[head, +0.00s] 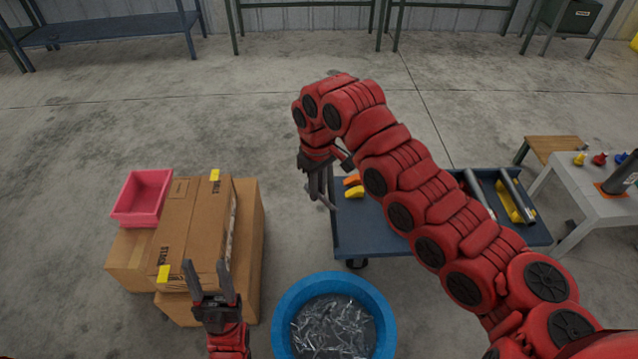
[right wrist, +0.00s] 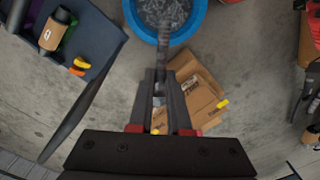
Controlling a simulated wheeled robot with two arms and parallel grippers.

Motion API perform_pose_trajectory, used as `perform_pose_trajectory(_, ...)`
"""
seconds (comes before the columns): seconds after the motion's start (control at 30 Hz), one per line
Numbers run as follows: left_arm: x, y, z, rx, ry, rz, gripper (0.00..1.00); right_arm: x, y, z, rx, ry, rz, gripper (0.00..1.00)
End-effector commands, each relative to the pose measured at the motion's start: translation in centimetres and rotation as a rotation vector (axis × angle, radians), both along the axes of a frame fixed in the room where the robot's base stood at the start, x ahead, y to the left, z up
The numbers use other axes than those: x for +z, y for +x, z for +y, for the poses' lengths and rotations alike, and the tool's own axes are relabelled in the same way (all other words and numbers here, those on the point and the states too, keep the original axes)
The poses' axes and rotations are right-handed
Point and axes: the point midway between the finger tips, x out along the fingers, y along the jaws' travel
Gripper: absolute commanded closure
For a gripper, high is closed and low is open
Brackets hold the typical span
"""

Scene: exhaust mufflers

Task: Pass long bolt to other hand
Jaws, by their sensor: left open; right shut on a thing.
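My right gripper (head: 319,198) hangs above the floor at the left edge of the blue cart. In the right wrist view its fingers (right wrist: 160,88) are shut on a long bolt (right wrist: 163,45), a dark grey threaded rod that sticks out past the fingertips. In the head view the bolt is hard to tell from the dark fingers. My left gripper (head: 208,268) is open and empty, with fingers pointing up the picture, over the front of the cardboard boxes. The two grippers are well apart.
A blue tub (head: 290,310) of metal pieces stands at bottom centre. Cardboard boxes (head: 195,225) and a pink bin (head: 143,193) are at left. The blue cart (head: 365,235) carries orange and yellow parts (head: 354,187). A grey table (head: 590,190) stands at right. Open floor lies behind.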

Motion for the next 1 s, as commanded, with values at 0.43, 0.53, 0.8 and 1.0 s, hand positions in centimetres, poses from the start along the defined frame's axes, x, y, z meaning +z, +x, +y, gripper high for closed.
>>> perform_pose_trajectory(0.43, 1.3, 20.2, 11.1, -0.371, -0.465, 0.468, 0.48, 0.0, 0.0, 0.0, 0.0, 0.001, 0.001, 1.0)
perform_pose_trajectory(0.53, 1.0, 24.6, 12.0, -0.524, -0.597, 0.587, 0.48, 0.0, 0.0, 0.0, 0.0, 0.001, 0.001, 1.0)
perform_pose_trajectory(0.8, 1.2, 33.1, 8.5, -0.989, -0.891, 0.925, 0.48, 0.0, 0.0, 0.0, -0.001, 0.001, 0.001, 1.0)
perform_pose_trajectory(1.0, 2.1, 34.5, 1.6, -1.302, -1.021, 1.258, 0.48, 0.0, 0.0, 0.0, -0.001, 0.0, 0.001, 1.0)
